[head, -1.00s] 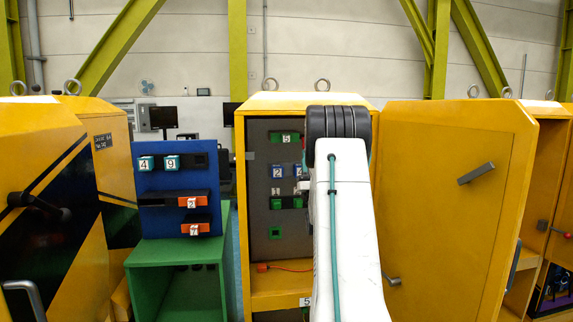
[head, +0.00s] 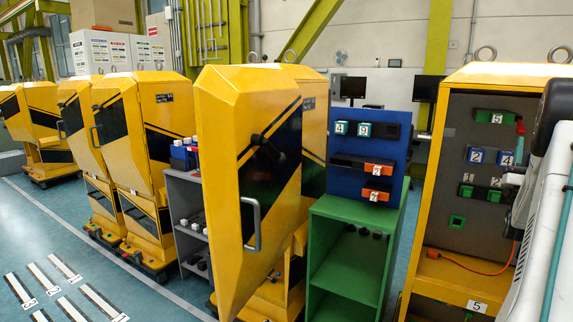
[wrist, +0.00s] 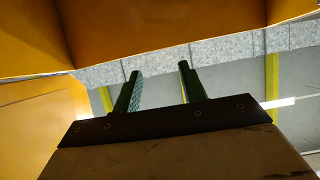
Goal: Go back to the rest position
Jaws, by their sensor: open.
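My gripper (wrist: 157,82) shows in the wrist view with its two dark green fingers apart and nothing between them. In the head view my white arm stands at the right edge, in front of the open yellow cabinet (head: 424,225). Inside that cabinet a grey panel (head: 455,215) carries green blocks and blue numbered blocks (head: 475,155).
A blue board (head: 392,125) with numbered modules stands on a green shelf unit (head: 318,255). A yellow cabinet door (head: 222,180) with a handle stands left of it. More yellow cabinets (head: 130,120) are at the left. White floor strips (head: 45,280) mark mostly clear blue floor.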

